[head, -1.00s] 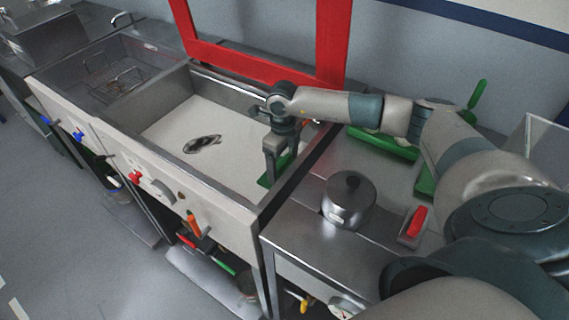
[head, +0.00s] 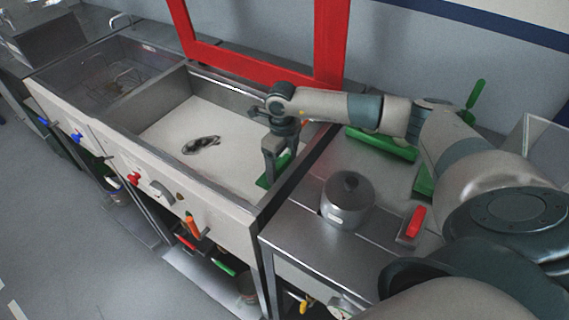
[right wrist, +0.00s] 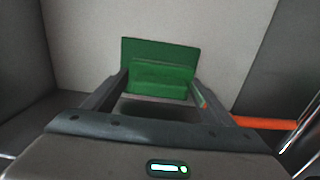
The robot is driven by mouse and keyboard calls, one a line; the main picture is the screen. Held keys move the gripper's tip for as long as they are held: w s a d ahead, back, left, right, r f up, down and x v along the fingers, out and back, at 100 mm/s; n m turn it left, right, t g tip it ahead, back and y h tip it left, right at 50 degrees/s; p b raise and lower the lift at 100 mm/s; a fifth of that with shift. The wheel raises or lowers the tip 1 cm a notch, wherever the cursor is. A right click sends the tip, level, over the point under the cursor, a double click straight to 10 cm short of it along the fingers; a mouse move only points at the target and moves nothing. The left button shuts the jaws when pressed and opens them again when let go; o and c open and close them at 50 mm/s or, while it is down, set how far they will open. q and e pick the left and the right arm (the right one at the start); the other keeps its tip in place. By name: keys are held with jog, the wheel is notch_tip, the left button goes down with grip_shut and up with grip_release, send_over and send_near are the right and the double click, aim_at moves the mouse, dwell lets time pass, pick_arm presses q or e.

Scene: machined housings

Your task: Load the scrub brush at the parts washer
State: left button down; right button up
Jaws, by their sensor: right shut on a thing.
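The parts washer's right basin (head: 165,132) has a pale floor with a dark oval patch (head: 201,145). My right gripper (head: 275,172) reaches down into the right end of this basin. It is shut on a green block-shaped thing, which I take for the scrub brush (head: 264,183). In the right wrist view the scrub brush (right wrist: 160,78) sits between the two fingers, with a wider green plate beyond its narrower block. The pale basin floor lies behind it. I cannot tell whether the brush touches the floor. My left gripper is not in view.
A left tank (head: 90,65) holds a dim wire basket (head: 127,80). A red frame (head: 255,68) stands behind the basin. On the steel bench at right are a lidded metal pot (head: 347,203), a red switch (head: 415,222) and green items (head: 385,146). An orange bar (right wrist: 265,122) shows in the right wrist view.

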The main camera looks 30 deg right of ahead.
aim_at(280, 162)
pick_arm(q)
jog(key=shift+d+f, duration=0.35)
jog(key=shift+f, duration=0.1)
pick_arm(e)
jog(key=shift+f, duration=0.5)
jog(key=shift+w+a+r+p, duration=0.1)
jog(key=shift+a+r+p, duration=0.1)
jog(key=shift+r+p, duration=0.5)
jog(key=shift+a+r+p, duration=0.2)
jog(key=shift+r+p, duration=0.1)
jog(key=shift+r, duration=0.7)
jog(key=shift+d+r+p, duration=0.15)
jog(key=shift+r+p, duration=0.4)
jog(key=shift+r, duration=0.4)
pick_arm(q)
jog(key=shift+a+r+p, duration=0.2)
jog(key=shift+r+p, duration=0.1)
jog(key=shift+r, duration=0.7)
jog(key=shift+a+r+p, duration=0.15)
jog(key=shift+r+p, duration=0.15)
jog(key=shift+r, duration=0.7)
pick_arm(e)
jog(key=shift+r, duration=1.25)
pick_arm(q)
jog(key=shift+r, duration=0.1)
pick_arm(e)
jog(key=shift+r, duration=0.15)
